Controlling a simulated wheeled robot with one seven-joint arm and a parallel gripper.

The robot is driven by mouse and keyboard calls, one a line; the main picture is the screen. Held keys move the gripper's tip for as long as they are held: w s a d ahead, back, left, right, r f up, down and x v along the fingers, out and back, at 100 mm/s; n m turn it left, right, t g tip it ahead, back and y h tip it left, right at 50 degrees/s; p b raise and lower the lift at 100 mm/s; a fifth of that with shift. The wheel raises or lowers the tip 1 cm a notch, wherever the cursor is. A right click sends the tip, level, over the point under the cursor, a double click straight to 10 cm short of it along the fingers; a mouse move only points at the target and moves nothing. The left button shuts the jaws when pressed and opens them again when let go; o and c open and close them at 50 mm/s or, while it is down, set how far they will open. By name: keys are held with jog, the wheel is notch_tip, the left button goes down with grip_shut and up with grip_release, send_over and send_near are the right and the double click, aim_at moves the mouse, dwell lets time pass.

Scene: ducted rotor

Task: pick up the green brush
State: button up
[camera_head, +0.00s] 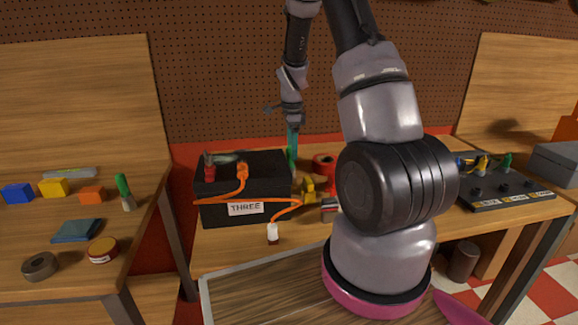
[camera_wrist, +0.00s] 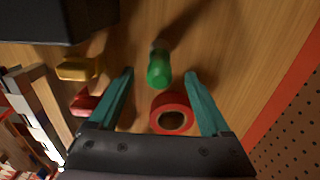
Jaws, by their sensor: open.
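In the head view, a green-handled brush (camera_head: 124,187) stands on the left bench, with a pale lower end. In the wrist view, another upright green-handled thing (camera_wrist: 159,70) stands on the middle bench, seen from above; I cannot tell whether it is a brush. My gripper (camera_wrist: 159,74) is open and points down, its teal fingers on either side of this green handle in the picture. Nothing is held. In the head view, my gripper (camera_head: 292,150) is behind the black box, far right of the left-bench brush; the second green thing is not clearly visible there.
A red roll (camera_wrist: 172,98) lies close to the fingers. A black box (camera_head: 218,213) labelled THREE, with orange cable, stands in front of the gripper. A yellow piece (camera_wrist: 77,68) and a red piece (camera_wrist: 85,104) lie left.

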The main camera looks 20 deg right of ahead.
aim_at(290, 166)
jog(key=f, duration=0.5)
jog(key=shift+a+f, duration=0.3)
jog(key=shift+f, duration=0.1)
grip_shut()
